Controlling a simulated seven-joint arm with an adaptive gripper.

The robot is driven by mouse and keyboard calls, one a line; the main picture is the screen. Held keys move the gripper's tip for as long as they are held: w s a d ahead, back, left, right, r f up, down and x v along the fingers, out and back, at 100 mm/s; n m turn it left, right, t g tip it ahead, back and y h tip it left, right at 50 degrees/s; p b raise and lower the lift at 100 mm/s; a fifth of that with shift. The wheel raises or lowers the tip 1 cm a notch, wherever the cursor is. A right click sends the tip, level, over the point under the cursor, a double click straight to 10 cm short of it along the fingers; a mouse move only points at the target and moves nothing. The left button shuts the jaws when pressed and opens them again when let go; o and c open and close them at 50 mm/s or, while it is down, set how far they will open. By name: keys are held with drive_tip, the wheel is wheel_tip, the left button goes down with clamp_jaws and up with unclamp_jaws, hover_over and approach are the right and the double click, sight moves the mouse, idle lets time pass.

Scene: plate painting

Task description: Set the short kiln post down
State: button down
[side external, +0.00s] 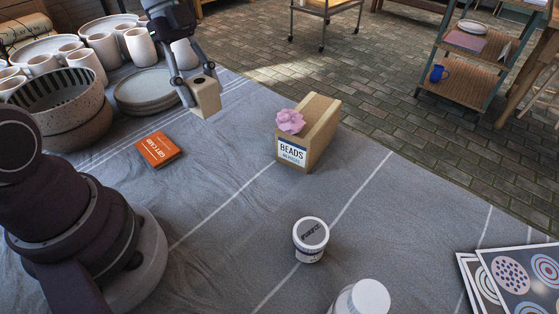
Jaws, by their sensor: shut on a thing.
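The short kiln post (206,100) is a tan block with a dark hole in its top. My gripper (195,88) is at the upper middle left in the side external view, pointing down, with its fingers shut on the post. The post appears to be held tilted near the grey cloth, to the left of the bead box. I cannot tell whether its lower end touches the cloth.
A BEADS box (292,152) with a pink lump (290,121) stands right of the post. A small jar (310,240) stands in front. The cloth (225,170) between is clear.

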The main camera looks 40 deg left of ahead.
drive_tip(key=s+a, duration=0.2)
drive_tip(key=s, duration=0.7)
drive_tip(key=f, duration=0.9)
drive_tip(key=shift+w+d+f, duration=0.15)
drive_tip(key=shift+d, duration=0.1)
drive_tip(key=shift+w+f, duration=0.2)
drive_tip(key=shift+f, duration=0.05)
drive_tip(key=w+a, duration=0.1)
drive_tip(key=w, duration=0.4)
drive_tip(key=w+a+f, duration=0.1)
drive_tip(key=w, duration=0.4)
drive_tip(key=w+a, duration=0.1)
drive_tip(key=w, duration=0.4)
drive_tip(key=shift+w+a+f, duration=0.15)
drive_tip(key=shift+w+f, duration=0.05)
drive_tip(key=shift+f, duration=1.85)
drive_tip(key=c, duration=0.7)
unclamp_jaws()
drive_tip(key=shift+f, duration=0.1)
drive_tip(key=shift+o, duration=0.2)
